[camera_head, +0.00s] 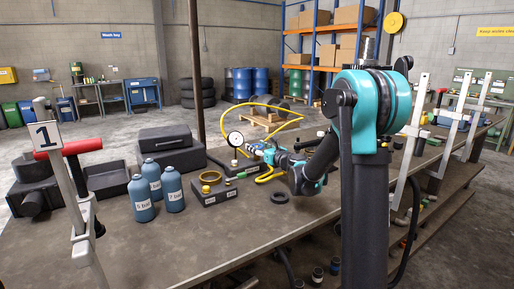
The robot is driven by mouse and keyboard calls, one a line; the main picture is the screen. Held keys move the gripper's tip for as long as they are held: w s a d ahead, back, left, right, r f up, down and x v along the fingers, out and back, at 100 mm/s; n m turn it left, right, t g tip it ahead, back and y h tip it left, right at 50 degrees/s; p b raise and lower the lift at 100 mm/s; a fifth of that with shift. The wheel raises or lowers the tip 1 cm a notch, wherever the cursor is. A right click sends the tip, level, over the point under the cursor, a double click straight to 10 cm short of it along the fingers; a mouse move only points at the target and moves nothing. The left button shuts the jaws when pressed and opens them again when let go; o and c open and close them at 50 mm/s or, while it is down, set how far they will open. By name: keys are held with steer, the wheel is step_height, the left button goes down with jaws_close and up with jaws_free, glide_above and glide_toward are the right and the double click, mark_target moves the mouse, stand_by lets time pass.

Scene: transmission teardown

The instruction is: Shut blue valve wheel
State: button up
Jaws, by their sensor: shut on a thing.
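My arm reaches left over the workbench, and my gripper (265,154) is at the valve assembly beside the round white pressure gauge (235,139). The blue valve wheel (257,149) shows as a small blue patch at the gripper's tip. The gripper appears shut on it, though the fingers are small and partly hidden by my own arm. How far the wheel is turned cannot be told.
Several blue bottles (142,198) stand left of a dark block (212,192) with a yellow ring. A yellow hose (283,107) loops behind the valve. A black ring (281,226) lies in front on the bench (190,250). White uprights (412,135) stand at the right.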

mark_target(257, 146)
steer(key=m+t+h, duration=0.1)
steer(key=h, duration=0.1)
steer(key=m+t+h, duration=0.1)
steer(key=m+h, duration=0.1)
steer(key=h, duration=0.1)
steer(key=shift+s+a+m+t, duration=0.1)
steer(key=shift+a+m+t, duration=0.1)
steer(key=shift+m+t, duration=0.1)
steer(key=m+h, duration=0.2)
steer(key=h, duration=0.1)
steer(key=m+t+h, duration=0.1)
steer(key=m+h, duration=0.1)
steer(key=h, duration=0.2)
steer(key=shift+d+m, duration=0.1)
steer(key=shift+m, duration=0.3)
steer(key=shift+h, duration=0.3)
steer(key=o, duration=1.2)
steer(key=shift+r, duration=0.1)
step_height(257, 146, up, 10)
steer(key=shift+f, duration=0.1)
